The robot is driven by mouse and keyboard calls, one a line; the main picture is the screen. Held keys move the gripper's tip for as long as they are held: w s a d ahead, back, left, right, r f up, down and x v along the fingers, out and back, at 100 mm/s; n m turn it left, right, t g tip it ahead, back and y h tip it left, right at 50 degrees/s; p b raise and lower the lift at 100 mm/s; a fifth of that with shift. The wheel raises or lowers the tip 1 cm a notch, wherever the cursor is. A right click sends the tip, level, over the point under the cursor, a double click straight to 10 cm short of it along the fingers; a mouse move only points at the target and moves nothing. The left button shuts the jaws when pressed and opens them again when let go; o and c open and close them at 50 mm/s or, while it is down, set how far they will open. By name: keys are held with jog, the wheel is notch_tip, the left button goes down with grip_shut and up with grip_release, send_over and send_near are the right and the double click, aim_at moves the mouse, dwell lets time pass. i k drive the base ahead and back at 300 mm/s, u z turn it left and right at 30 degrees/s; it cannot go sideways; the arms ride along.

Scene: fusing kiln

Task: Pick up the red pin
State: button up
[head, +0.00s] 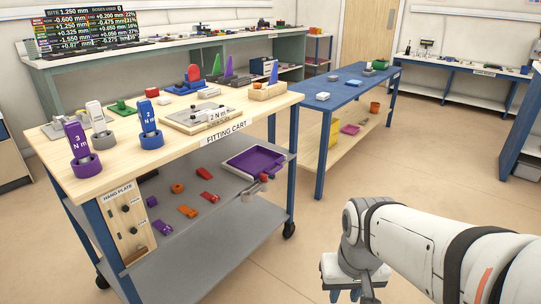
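I cannot tell for sure which thing is the red pin. An upright red piece with a rounded top (193,74) stands toward the back of the wooden top of the fitting cart (75,187). A small red block (152,92) lies nearer on the same top. Red pieces (205,172) and orange-red pieces (187,211) lie on the cart's grey lower shelf (222,205). My gripper (352,294) hangs at the bottom right, over the floor and apart from the cart. Its fingertips are cut off by the frame edge, so its opening is unclear.
Purple, white and blue torque drivers (150,123) stand upright along the cart's near left. A purple tray (254,163) sits on the lower shelf. A blue table (340,90) stands behind the cart. The floor (440,150) right of it is clear.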

aim_at(263, 178)
jog(key=u, duration=0.05)
jog(key=i, duration=1)
jog(key=z, duration=0.1)
